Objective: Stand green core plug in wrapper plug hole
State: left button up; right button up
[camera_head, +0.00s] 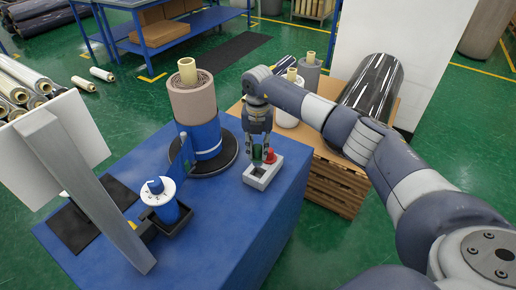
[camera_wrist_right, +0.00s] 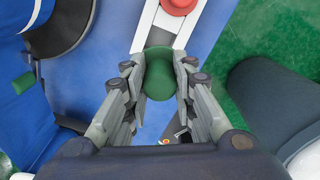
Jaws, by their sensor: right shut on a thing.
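The green core plug (camera_head: 257,153) is between the fingers of my right gripper (camera_head: 257,149), which is shut on it. In the right wrist view the green plug (camera_wrist_right: 160,76) shows end-on between the two fingers (camera_wrist_right: 160,84). It is at the pale grey plug holder (camera_head: 260,177); I cannot tell whether its lower end is still inside. A red plug (camera_head: 270,156) stands in the holder beside it. The wrapper (camera_head: 205,137) with its round black turntable (camera_head: 229,160) stands to the left. I cannot make out its plug hole. My left gripper is not in view.
A pallet with a dark wrapped roll (camera_head: 372,85) stands behind my right arm. The table's front right is clear.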

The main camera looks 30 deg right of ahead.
aim_at(258, 165)
jog(key=m, duration=0.2)
jog(key=shift+w+d+f+m, duration=0.1)
jog(key=shift+w+d+m, duration=0.15)
jog(key=shift+w+m, duration=0.15)
notch_tip(258, 165, down, 5)
jog(key=b, duration=0.4)
jog(key=shift+f, duration=0.1)
jog(key=shift+f+b, duration=0.95)
jog(key=shift+f, duration=0.55)
jog(key=shift+f, duration=0.25)
jog(key=o, duration=1.1)
jog(key=shift+c, duration=0.2)
jog(key=shift+r, duration=0.15)
notch_tip(258, 165, up, 12)
jog(key=shift+f, duration=0.1)
